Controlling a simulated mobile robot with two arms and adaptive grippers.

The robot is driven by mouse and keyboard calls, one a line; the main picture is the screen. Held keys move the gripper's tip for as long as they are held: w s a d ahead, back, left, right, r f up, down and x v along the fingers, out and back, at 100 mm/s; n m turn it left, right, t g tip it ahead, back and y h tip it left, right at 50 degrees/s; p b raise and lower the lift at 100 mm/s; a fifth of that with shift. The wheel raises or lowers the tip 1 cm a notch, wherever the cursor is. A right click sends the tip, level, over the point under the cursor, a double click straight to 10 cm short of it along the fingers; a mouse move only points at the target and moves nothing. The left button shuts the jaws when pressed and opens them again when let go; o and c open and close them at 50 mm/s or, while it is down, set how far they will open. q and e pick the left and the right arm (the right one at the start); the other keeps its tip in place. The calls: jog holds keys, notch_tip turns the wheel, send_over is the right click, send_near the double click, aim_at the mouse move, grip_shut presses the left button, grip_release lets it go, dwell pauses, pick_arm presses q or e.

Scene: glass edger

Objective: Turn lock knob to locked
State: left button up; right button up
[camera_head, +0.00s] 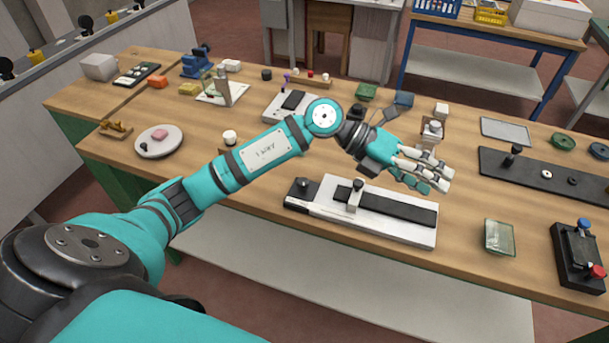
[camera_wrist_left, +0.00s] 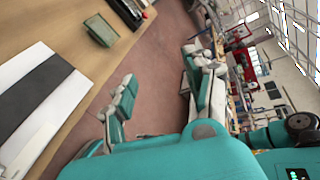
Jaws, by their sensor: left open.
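A white fixture (camera_head: 325,215) with a black strip (camera_head: 400,205) lies near the table's front edge. An upright post (camera_head: 356,195) with a pale round top stands on it, and a small dark knob (camera_head: 304,183) sits at its left end. I cannot tell which part is the lock knob or its setting. The white plate and black strip (camera_wrist_left: 45,90) also show at the left of the left wrist view. My left gripper (camera_head: 430,172) is open and empty, above and right of the fixture, apart from it. Its spread fingers (camera_wrist_left: 160,95) show in the wrist view. My right gripper is not seen.
A glass block (camera_head: 499,238) and a black device with red and blue knobs (camera_head: 578,258) stand to the right. A long black plate (camera_head: 540,180) with a post lies behind them. Small items crowd the table's back and left; the front edge is mostly clear.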

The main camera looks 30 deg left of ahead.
pick_arm(q)
jog(key=w+a+f+g+y, duration=0.1)
jog(key=w+a+f+y, duration=0.15)
jog(key=a+y, duration=0.7)
jog(key=r+n+g+y, duration=0.1)
jog(key=r+n+y, duration=0.1)
jog(key=y, duration=0.2)
send_over(303, 181)
notch_tip(303, 181, down, 17)
jog(key=p, duration=0.4)
jog(key=shift+f, duration=0.1)
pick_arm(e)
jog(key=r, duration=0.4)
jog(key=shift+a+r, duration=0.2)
pick_arm(q)
jog(key=shift+c, duration=0.4)
grip_shut()
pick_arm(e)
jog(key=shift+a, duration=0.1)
